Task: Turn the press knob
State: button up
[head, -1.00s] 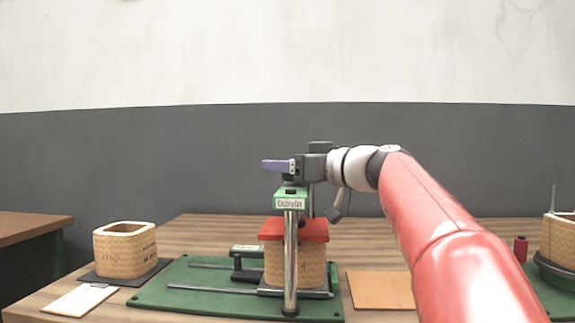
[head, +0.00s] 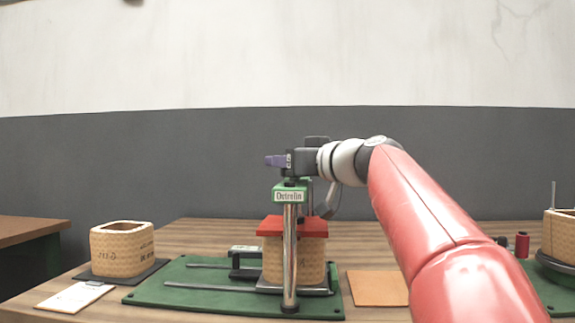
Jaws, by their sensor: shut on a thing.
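The press stands on a green base plate (head: 215,296), with a chrome column (head: 290,258) in front and a green head labelled "Ostrolin" (head: 289,193) on top. A red plate (head: 292,226) lies on a tan coil (head: 292,261) beneath the head. A purple bar, seemingly the press knob (head: 275,161), is above the head over a short dark stem. My gripper (head: 289,161) comes from the right and is shut on the knob at its right part. The jaws hide where they meet it.
Another tan coil (head: 122,250) sits on a dark pad at left, beside a clipboard (head: 75,297). A brown sheet (head: 378,289) lies right of the press. A red spool (head: 522,245) and another coil (head: 558,237) are at far right.

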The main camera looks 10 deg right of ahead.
jog(key=o, duration=1)
jog(key=b+v, duration=0.2)
jog(key=v, duration=0.5)
jog(key=shift+s+d, duration=0.2)
jog(key=shift+s, duration=0.15)
